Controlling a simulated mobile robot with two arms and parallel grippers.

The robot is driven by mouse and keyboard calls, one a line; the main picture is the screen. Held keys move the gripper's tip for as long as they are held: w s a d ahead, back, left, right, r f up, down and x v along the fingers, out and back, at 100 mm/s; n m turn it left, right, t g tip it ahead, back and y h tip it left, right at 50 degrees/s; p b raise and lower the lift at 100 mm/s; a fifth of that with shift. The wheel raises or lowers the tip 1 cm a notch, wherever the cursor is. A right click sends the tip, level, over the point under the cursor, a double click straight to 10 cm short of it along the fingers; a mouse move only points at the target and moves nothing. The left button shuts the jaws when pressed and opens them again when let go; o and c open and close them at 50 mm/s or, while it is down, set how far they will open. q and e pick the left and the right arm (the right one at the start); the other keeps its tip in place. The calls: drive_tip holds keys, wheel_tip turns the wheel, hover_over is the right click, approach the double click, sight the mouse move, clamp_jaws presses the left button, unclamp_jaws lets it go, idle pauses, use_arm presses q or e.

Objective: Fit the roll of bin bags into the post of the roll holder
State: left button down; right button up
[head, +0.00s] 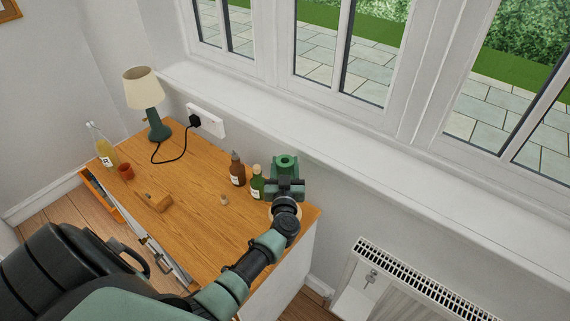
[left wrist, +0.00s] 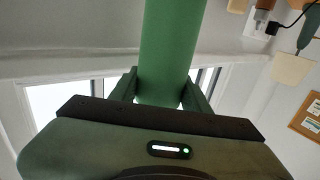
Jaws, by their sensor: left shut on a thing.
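The green roll of bin bags (head: 286,164) is above the right end of the wooden cabinet top, with the hole in its end facing up. My left gripper (head: 287,182) is shut on it. In the left wrist view, the roll (left wrist: 168,45) runs up between the two fingers of my left gripper (left wrist: 165,92). A pale round piece (head: 272,211) shows below the gripper, mostly hidden by my arm; I cannot tell whether it is the roll holder. No post is clearly visible. My right gripper is not in view.
A brown bottle (head: 237,169) and a green bottle (head: 257,184) stand close left of the roll. A small cork-like piece (head: 224,200), a wooden object (head: 157,202), a red cup (head: 126,171) and a lamp (head: 143,90) are further left. The windowsill (head: 330,150) runs behind.

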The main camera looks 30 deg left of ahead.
use_arm(q)
wheel_tip(320, 180, down, 11)
drive_tip(key=b, duration=0.8)
drive_tip(key=shift+f, duration=0.15)
idle(3.1)
drive_tip(key=c, duration=0.6)
unclamp_jaws()
drive_tip(key=shift+v, duration=3.85)
